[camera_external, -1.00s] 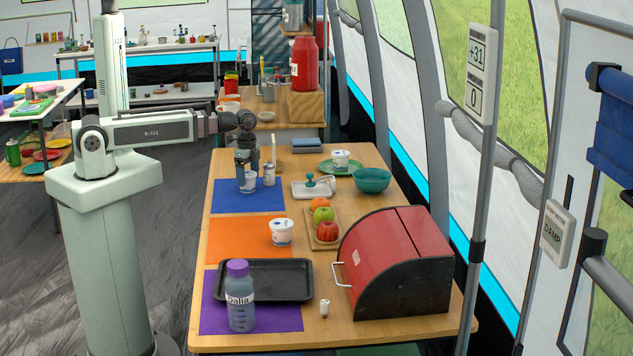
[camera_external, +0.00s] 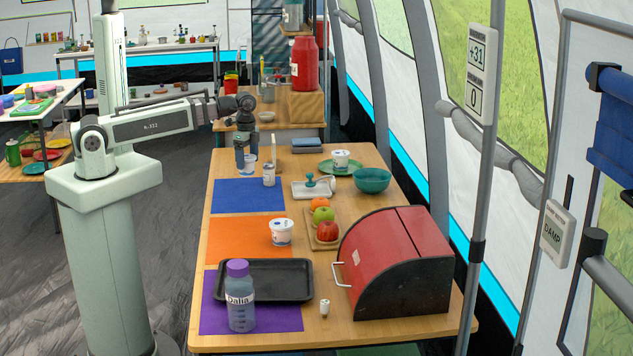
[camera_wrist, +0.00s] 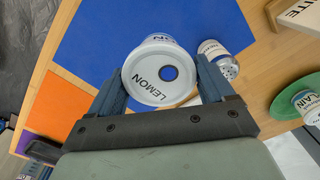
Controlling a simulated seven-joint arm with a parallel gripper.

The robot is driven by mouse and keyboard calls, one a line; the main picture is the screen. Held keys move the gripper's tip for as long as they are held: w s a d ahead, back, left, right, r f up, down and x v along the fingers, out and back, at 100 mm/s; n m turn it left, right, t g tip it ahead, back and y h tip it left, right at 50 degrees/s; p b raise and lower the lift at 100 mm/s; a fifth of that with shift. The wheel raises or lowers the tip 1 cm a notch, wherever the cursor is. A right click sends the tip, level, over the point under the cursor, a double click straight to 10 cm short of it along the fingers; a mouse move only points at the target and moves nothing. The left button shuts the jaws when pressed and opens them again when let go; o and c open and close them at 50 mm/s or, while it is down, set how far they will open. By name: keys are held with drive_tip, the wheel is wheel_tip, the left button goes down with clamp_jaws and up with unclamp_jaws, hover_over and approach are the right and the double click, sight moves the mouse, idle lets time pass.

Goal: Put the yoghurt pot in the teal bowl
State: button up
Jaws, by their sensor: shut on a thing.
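My gripper (camera_external: 246,160) is shut on a white yoghurt pot (camera_external: 251,162) and holds it upright above the far end of the blue mat (camera_external: 248,198). In the wrist view the pot's round lid (camera_wrist: 151,87) reads LEMON and sits between the two fingers. The teal bowl (camera_external: 372,181) stands on the right side of the table, to the right of my gripper, and looks empty. It is not visible in the wrist view. Another white yoghurt pot (camera_external: 281,232) stands on the orange mat, and a third pot (camera_external: 341,158) stands on the green plate (camera_external: 327,168).
A small shaker (camera_external: 268,175) stands close to the right of the held pot. A white tray (camera_external: 302,190) with a teal-handled tool lies before the bowl. A fruit board (camera_external: 327,241), red bread bin (camera_external: 395,260), black tray (camera_external: 265,281) and bottle (camera_external: 240,300) are nearer.

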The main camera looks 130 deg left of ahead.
sight(248, 157)
wheel_tip(248, 157, up, 3)
drive_tip(key=shift+f, duration=0.1)
drive_tip(key=shift+w+d+r, duration=0.1)
drive_tip(key=shift+w+r, duration=0.1)
drive_tip(key=shift+r, duration=0.15)
drive_tip(key=w+a, duration=1.4)
drive_tip(key=w, duration=0.3)
drive_tip(key=w+a, duration=1.4)
drive_tip(key=w, duration=0.3)
drive_tip(key=shift+w+d+f, duration=0.1)
drive_tip(key=shift+d+f, duration=0.05)
drive_tip(key=shift+f, duration=4.25)
drive_tip(key=shift+f, duration=0.1)
drive_tip(key=o, duration=0.9)
drive_tip(key=shift+o, duration=0.2)
